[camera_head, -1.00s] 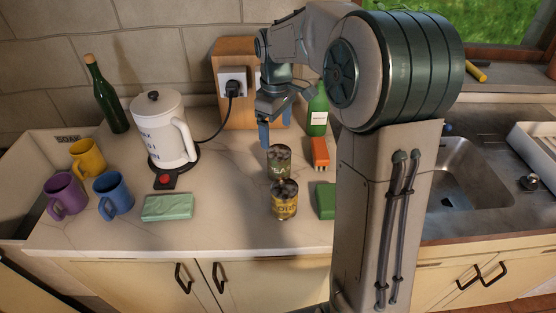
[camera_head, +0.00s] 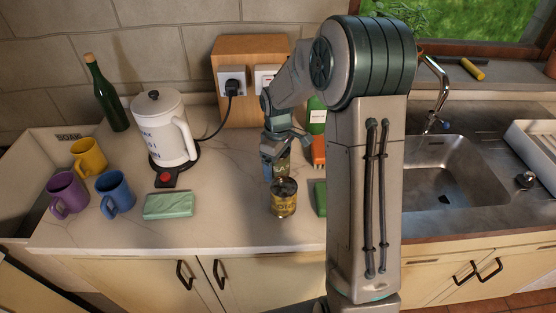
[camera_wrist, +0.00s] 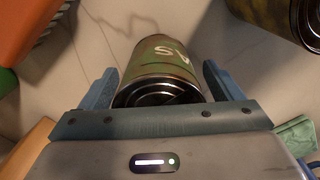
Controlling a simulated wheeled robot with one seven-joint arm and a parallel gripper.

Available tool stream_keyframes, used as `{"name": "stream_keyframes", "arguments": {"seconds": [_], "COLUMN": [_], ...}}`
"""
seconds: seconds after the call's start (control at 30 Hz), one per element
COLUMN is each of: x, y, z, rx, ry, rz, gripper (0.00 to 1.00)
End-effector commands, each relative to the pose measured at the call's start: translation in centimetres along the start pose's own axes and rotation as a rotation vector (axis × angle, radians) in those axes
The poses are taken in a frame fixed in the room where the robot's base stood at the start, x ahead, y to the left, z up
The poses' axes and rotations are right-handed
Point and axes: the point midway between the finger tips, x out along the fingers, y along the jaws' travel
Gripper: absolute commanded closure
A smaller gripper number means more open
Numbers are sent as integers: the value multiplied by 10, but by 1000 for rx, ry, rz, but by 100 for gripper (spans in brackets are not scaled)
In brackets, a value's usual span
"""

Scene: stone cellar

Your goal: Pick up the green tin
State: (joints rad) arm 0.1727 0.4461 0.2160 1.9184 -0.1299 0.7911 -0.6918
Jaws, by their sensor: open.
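The green tin (camera_wrist: 163,62) lies in the middle of the wrist view, between the two blue fingers of my open gripper (camera_wrist: 160,85). Its near end shows a metal rim, and pale letters mark its side. In the head view the green tin (camera_head: 284,165) stands on the worktop, mostly hidden by my gripper (camera_head: 275,165), which is down around it. I cannot tell whether the fingers touch it.
A yellow-labelled tin (camera_head: 284,199) stands just in front of the green one. An orange object (camera_head: 318,152) and a green bottle (camera_head: 316,117) are close on the right. A white kettle (camera_head: 160,128) stands to the left.

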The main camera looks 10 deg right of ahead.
Motion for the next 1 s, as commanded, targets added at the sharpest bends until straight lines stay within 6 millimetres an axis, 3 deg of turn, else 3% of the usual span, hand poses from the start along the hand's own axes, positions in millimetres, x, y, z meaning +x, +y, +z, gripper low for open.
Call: {"name": "stream_keyframes", "arguments": {"seconds": [0.2, 0.37, 0.4, 0.77, 1.0], "x": [1, 1, 1, -3, -32], "y": [0, 0, 0, 0, 1], "z": [0, 0, 0, 0, -1], "rx": [0, 1, 0, 0, 2], "ry": [1, 1, 1, 1, 5], "rz": [1, 1, 1, 1, 6], "gripper": [14, 59, 63, 63, 63]}}
